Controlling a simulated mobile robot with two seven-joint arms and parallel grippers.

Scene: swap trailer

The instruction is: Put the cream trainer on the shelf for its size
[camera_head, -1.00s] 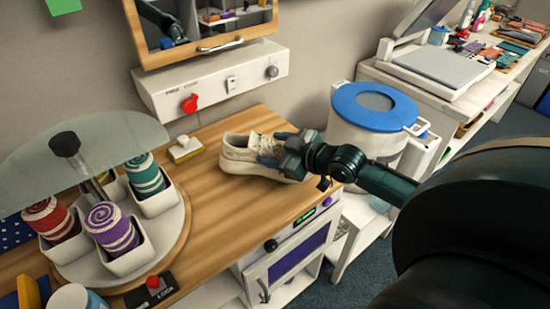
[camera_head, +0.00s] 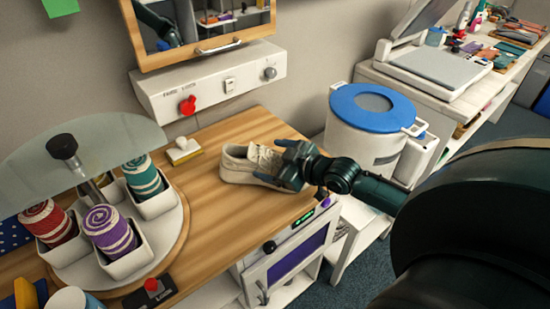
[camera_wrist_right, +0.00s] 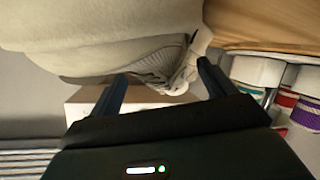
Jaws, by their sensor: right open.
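My right gripper (camera_head: 280,165) is open at the trainer's right end in the head view. In the right wrist view the trainer (camera_wrist_right: 110,55) fills the upper left, with its laces between and just beyond the two open fingers (camera_wrist_right: 165,88). I cannot tell whether the fingers touch it. No shelf marked with a size can be made out. My left gripper is not seen directly.
A carousel (camera_head: 165,235) with rolled striped cloths in white bins stands at left under a glass disc. A white bin with a blue lid (camera_head: 372,106) stands right of the counter. A white control box (camera_head: 210,85) and a mirror (camera_head: 200,30) are on the wall.

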